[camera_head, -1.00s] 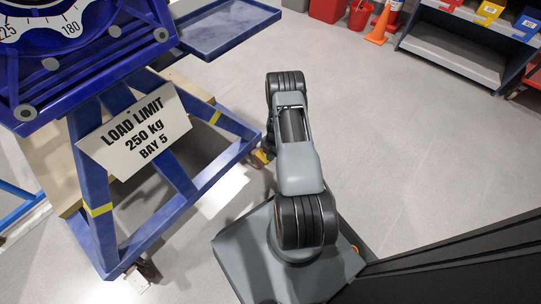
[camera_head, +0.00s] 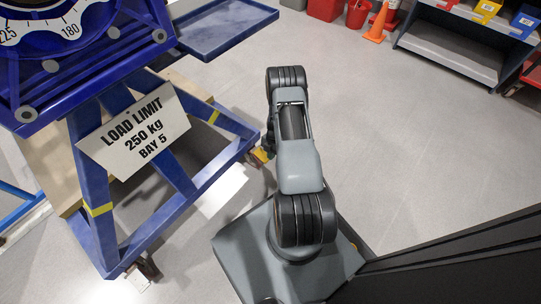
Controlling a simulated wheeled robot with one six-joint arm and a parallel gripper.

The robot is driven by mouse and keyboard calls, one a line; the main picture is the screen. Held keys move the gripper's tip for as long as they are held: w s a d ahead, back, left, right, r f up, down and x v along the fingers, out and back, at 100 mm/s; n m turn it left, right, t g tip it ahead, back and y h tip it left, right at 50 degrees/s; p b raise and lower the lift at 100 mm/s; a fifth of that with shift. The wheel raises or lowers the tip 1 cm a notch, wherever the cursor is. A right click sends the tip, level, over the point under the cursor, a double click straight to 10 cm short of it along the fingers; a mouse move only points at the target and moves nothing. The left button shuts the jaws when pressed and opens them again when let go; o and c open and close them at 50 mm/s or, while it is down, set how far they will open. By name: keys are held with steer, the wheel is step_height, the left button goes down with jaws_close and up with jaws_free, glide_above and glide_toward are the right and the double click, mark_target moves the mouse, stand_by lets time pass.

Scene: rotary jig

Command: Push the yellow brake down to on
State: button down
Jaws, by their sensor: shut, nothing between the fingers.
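The blue jig stand (camera_head: 183,187) is on the left. Its right foot ends near my arm. A small yellow part, which looks like the yellow brake (camera_head: 260,155), shows at the caster under that foot. It is partly hidden, and I cannot tell whether it is up or down. My arm reaches away from its base, and its dark far end is close beside this yellow part. My gripper is hidden behind the arm, so I cannot see its fingers or whether it touches the brake.
A white load-limit sign (camera_head: 134,134) hangs on the stand. A blue tray (camera_head: 226,29) juts out above the floor. Another caster (camera_head: 147,268) is at the front foot. An orange cone (camera_head: 378,22), red bins (camera_head: 325,9) and a shelf (camera_head: 452,52) are at the back. The floor on the right is clear.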

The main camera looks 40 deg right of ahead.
steer(key=s+d+r+p, duration=0.3)
steer(key=r, duration=0.7)
steer(key=shift+s+d+p, duration=0.15)
steer(key=shift+d+p, duration=0.2)
steer(key=shift+d, duration=0.05)
